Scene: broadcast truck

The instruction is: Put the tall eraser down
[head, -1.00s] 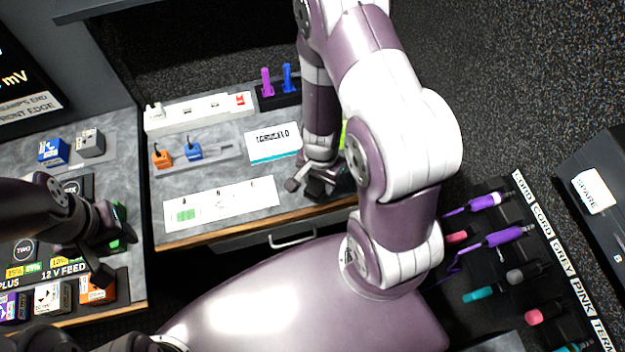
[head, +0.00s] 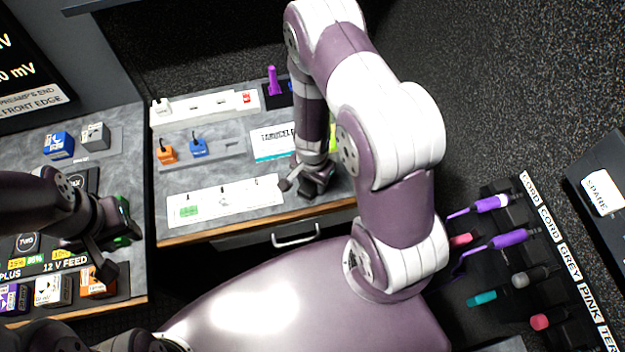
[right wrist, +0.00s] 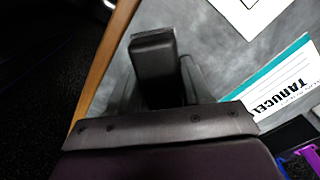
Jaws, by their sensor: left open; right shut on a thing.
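My right gripper (head: 310,184) is low over the front right part of the middle grey worktop (head: 225,170), close to its wooden front edge. It is shut on the tall eraser, which I can hardly make out from the dark fingers in the head view. In the right wrist view the gripper (right wrist: 163,60) shows as dark blocks over the grey top, and the eraser cannot be told apart there. I cannot tell whether the eraser touches the worktop. My left gripper (head: 118,244) is open over the left bench, beside a green thing (head: 122,238).
A white strip (head: 225,200) with a green patch lies left of the right gripper. A lettered card (head: 272,143) lies behind it; a white power strip (head: 205,108) and a purple upright thing (head: 273,82) stand at the back. A rack of cords (head: 510,262) is at right.

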